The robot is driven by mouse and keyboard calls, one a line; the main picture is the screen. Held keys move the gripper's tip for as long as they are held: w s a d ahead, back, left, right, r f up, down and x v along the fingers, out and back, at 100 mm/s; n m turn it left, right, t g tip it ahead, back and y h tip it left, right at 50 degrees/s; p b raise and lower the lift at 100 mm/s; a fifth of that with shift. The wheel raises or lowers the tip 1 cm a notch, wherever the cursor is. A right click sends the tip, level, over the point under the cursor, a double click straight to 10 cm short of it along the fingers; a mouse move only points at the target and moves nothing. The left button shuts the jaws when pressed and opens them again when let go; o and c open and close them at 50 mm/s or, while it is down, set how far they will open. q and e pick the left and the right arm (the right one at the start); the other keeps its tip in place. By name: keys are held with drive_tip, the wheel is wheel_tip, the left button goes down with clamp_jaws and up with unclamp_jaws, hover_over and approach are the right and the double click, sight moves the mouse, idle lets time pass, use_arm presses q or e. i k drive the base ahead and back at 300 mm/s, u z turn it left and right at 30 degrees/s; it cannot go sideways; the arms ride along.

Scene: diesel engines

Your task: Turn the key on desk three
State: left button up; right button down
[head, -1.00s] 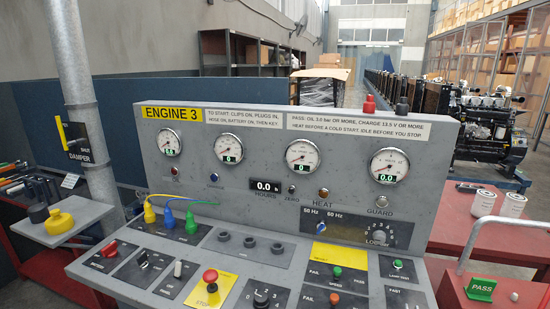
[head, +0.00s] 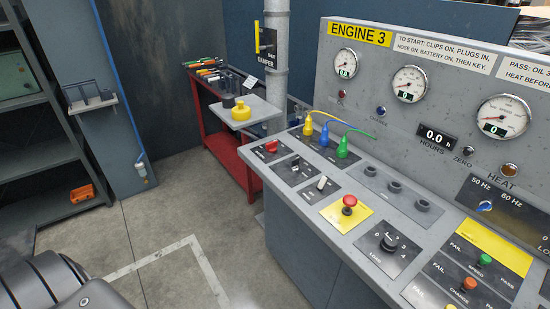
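The desk marked ENGINE 3 (head: 340,262) stands at the right in the head view, with its sloping control top towards me. A red switch (head: 271,146) is at its far left end. A small black control (head: 295,162) sits on the dark plate beside it; its label is too small to read, so I cannot tell if it is the key. A white lever (head: 322,183), a red stop button (head: 349,202) on a yellow plate and a black load knob (head: 389,243) follow along the front. Neither gripper is in view.
Yellow, blue and green plugs (head: 324,137) stand at the panel's foot. A pole with a damper lever (head: 266,40) rises behind a small shelf with a yellow cap (head: 238,110). A red tool bench (head: 221,151) is behind. Open floor (head: 190,210) lies left of the desk.

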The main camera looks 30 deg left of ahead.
sight(294, 163)
drive_tip(key=u, duration=0.95)
drive_tip(key=i, duration=0.35)
drive_tip(key=z, duration=0.6)
